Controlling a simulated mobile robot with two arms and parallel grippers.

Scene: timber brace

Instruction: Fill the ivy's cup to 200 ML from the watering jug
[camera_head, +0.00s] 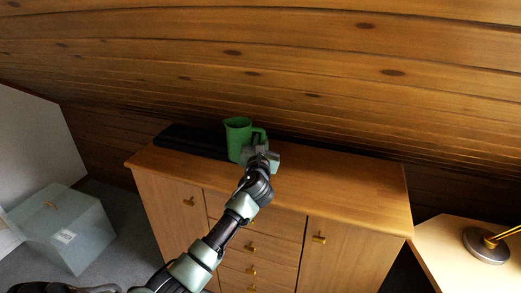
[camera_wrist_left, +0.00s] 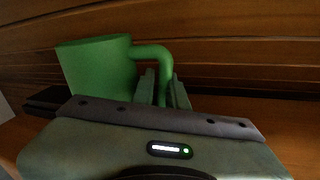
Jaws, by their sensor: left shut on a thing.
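A green jug (camera_head: 237,137) with a side handle is at the back of the wooden cabinet's top, upright, beside a flat black object. My left gripper (camera_head: 262,151) is at its right side, shut on the jug's handle. In the left wrist view the jug (camera_wrist_left: 97,68) stands left of the fingers (camera_wrist_left: 164,92), which are at the lower part of the handle. The jug's base is hidden there by my gripper body, and I cannot tell whether it rests on the cabinet or is just above it. No ivy, cup or level mark can be made out. My right gripper is not in view.
The cabinet top (camera_head: 340,187) is clear to the right of the jug. The flat black object (camera_head: 190,139) lies at its back left. A sloping plank wall comes down close behind. A desk with a lamp base (camera_head: 485,246) is at right, a pale box (camera_head: 62,225) on the left floor.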

